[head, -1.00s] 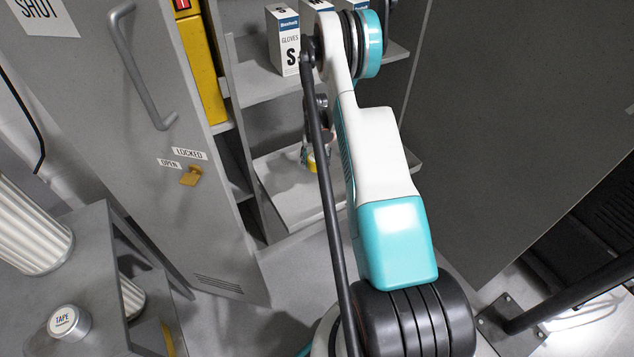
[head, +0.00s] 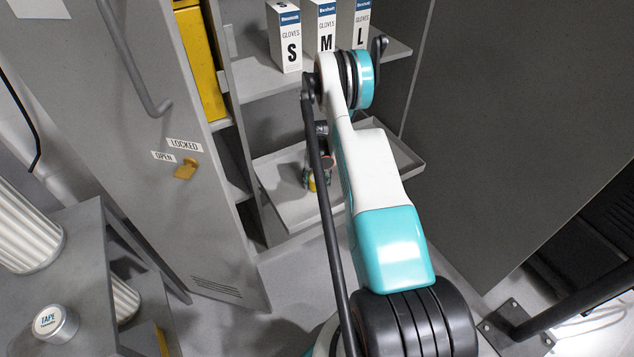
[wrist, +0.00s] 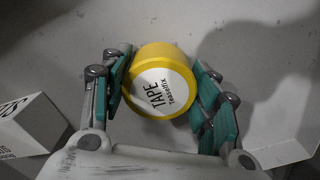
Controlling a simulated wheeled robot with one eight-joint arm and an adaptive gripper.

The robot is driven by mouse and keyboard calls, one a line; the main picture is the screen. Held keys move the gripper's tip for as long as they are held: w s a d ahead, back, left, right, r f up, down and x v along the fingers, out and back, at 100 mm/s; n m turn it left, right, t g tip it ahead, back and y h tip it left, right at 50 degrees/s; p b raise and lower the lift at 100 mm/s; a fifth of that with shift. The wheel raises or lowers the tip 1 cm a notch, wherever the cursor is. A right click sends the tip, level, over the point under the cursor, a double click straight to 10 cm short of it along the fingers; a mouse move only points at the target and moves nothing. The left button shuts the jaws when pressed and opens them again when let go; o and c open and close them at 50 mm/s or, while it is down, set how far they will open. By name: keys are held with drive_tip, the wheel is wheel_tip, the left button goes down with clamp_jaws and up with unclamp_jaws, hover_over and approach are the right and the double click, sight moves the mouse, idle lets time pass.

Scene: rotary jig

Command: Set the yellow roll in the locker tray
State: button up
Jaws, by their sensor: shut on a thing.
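The yellow roll (wrist: 160,82) is a tape roll with a white face reading TAPE, between the two teal-padded fingers of my gripper (wrist: 165,95) in the wrist view. The gripper is shut on it. In the head view a small part of the yellow roll (head: 312,184) shows low over the locker tray (head: 277,208), a grey tray with a raised rim. My arm hides most of the gripper there. I cannot tell whether the roll touches the tray floor.
Glove boxes (head: 285,38) stand on the shelf above the tray. A white-topped tape roll (head: 55,322) sits on the grey stand at lower left.

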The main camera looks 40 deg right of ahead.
sight(317, 178)
drive_tip(key=shift+f, duration=0.1)
drive_tip(key=o, duration=1.2)
drive_tip(key=shift+o, duration=0.2)
wheel_tip(317, 178, up, 12)
drive_tip(key=p, duration=0.4)
